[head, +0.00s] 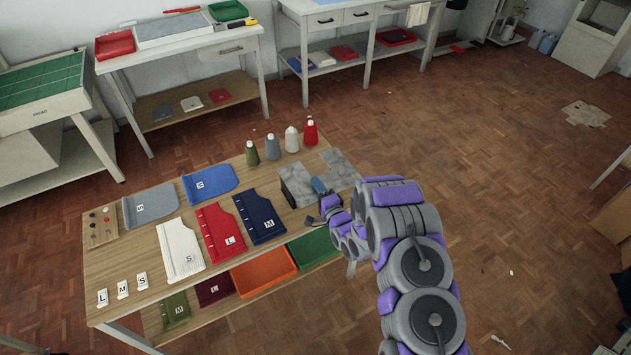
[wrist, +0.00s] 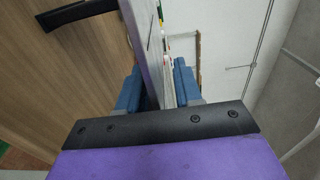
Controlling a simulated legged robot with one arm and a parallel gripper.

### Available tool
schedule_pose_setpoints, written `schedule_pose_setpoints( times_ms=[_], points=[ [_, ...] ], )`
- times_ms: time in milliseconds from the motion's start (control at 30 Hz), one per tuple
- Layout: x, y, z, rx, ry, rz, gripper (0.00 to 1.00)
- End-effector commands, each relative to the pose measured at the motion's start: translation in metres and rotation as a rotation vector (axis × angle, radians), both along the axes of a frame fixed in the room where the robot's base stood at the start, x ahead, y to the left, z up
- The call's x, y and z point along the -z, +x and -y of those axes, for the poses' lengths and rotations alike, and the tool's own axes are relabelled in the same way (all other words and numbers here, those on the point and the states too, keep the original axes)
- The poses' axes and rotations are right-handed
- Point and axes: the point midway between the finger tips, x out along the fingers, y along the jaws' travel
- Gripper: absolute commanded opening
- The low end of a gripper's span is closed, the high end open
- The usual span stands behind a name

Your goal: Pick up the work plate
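In the wrist view a thin grey plate-like thing (wrist: 145,45) stands on edge between the two blue finger pads of my gripper (wrist: 158,88). It lies close to the left pad, and a narrow lighter strip shows between it and the right pad, so the fingers look open around it. I take it to be the work plate, but its outline is cut by the top edge. In the head view my gripper (head: 321,192) is low at the right end of the wooden table, beside a mottled grey block (head: 297,182) and grey slab (head: 341,163). My arm hides part of this spot.
The table (head: 150,262) holds white (head: 180,245), red (head: 222,228) and navy (head: 259,212) knit pieces, grey and blue folded pieces, and several thread cones (head: 272,148). Label cards (head: 123,288) stand front left. Orange and green trays sit on the lower shelf.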

Motion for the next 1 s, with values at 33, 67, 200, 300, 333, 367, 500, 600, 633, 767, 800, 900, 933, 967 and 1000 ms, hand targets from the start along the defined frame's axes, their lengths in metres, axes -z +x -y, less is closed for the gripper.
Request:
schedule_pose_setpoints(
  times_ms=[33, 67, 200, 300, 333, 367, 500, 600, 633, 767, 800, 900, 933, 967, 1000],
  points=[
    [0.0002, 0.0007, -0.0002, 0.001, -0.001, -0.001, 0.34],
    [0.0001, 0.0007, 0.0, 0.001, -0.001, -0.001, 0.34],
    [-0.0001, 0.0003, 0.0005, 0.001, 0.0, -0.001, 0.33],
    [0.0, 0.0003, 0.0006, 0.001, 0.0, -0.001, 0.23],
    [0.0, 0.0003, 0.0006, 0.001, 0.0, -0.001, 0.2],
    [0.0, 0.0002, 0.0007, 0.001, 0.0, -0.001, 0.17],
    [0.0001, 0.0002, 0.0007, 0.001, 0.0, -0.001, 0.04],
    [0.0006, 0.0002, 0.0007, 0.001, 0.0, -0.002, 0.0],
    [0.0008, 0.0001, 0.0006, 0.001, -0.001, -0.003, 0.0],
    [0.0013, 0.0002, 0.0006, 0.001, -0.001, -0.004, 0.0],
    [0.0016, 0.0002, 0.0006, 0.001, -0.001, -0.004, 0.0],
    [0.0019, 0.0002, 0.0006, 0.001, -0.001, -0.005, 0.0],
    [0.0021, 0.0002, 0.0006, 0.001, -0.001, -0.005, 0.0],
    [0.0021, 0.0002, 0.0006, 0.001, -0.001, -0.005, 0.0],
    [0.0023, 0.0001, 0.0006, 0.001, -0.001, -0.006, 0.0]
  ],
)
